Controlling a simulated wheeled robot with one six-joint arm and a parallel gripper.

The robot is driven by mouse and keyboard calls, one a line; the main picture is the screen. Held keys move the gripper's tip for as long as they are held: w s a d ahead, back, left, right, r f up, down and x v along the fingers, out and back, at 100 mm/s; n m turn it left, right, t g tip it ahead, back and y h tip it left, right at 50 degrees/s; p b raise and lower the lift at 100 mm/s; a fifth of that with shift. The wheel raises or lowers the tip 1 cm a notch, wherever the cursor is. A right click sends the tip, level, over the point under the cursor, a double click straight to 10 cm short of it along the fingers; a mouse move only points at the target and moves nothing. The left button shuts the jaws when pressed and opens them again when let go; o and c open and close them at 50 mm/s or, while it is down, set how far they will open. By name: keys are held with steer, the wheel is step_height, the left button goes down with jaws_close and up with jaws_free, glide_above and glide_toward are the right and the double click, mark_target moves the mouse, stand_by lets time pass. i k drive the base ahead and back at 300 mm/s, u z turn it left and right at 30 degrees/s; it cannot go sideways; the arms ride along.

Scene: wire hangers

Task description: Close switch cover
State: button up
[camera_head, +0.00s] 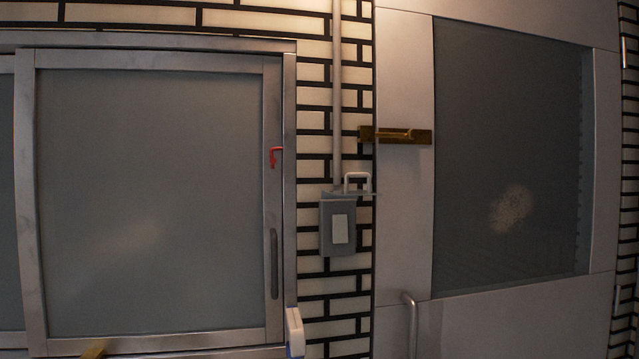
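A grey switch box (325,235) is fixed to the tiled wall between the cabinet and the door, at the middle of the head view. Its front is exposed and shows a pale rectangular switch plate (340,229). The switch cover (346,194) stands raised at the top of the box, sticking outward and seen nearly edge-on. A pale U-shaped handle (357,175) rises from the cover. My gripper does not show in this view, so its state and distance from the cover cannot be seen.
A glazed metal cabinet (283,200) stands left of the box, with a red hook (274,156) on its frame. A door (405,220) with a brass latch (398,135) and a bar handle (410,322) is at right.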

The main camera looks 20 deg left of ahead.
mark_target(337, 192)
steer(key=u, duration=0.5)
steer(key=k, duration=1.15)
steer(key=z, duration=0.1)
steer(key=i, duration=0.55)
steer(key=z, duration=0.7)
steer(key=i, duration=1.5)
steer(key=u, duration=0.8)
